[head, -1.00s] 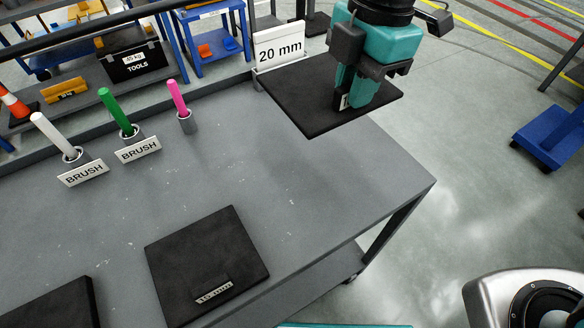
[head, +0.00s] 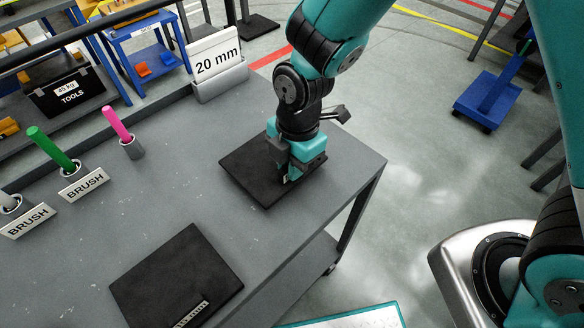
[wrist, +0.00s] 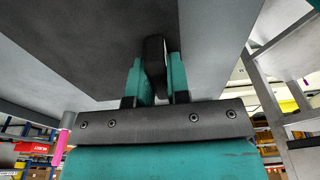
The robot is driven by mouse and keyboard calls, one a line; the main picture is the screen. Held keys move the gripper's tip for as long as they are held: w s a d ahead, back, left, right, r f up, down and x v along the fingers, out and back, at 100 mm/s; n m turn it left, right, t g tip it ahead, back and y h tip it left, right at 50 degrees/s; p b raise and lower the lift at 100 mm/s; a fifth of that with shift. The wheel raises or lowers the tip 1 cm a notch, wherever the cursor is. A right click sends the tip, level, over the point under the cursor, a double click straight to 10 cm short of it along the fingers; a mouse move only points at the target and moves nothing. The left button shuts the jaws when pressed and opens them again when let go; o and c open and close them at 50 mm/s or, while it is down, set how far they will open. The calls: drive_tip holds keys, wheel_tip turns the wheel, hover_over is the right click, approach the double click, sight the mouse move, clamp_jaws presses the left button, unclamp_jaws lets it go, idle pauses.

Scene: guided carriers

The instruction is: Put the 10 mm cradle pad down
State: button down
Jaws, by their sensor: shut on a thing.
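The held pad (head: 250,174) is a flat black square in the head view. It lies level at or just above the grey table top, at the table's far right part; I cannot tell whether it touches. My gripper (head: 291,176) is shut on its upright tab near the right edge. In the wrist view the fingers (wrist: 154,80) clasp the dark tab, with the pad's dark face (wrist: 70,45) beside them. The held pad's label is too hidden to read. A second black pad (head: 175,270) lies nearer on the table, its label too blurred to read surely.
A "20 mm" sign (head: 216,62) stands in a grey holder behind the held pad. Green (head: 52,148) and pink (head: 117,124) brushes stand in cups at the left, with BRUSH signs. The grey table top (head: 160,190) is clear between them and the pads.

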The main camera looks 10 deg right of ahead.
drive_tip(key=shift+f, duration=1)
drive_tip(key=shift+f, duration=0.15)
drive_tip(key=c, duration=1.1)
unclamp_jaws()
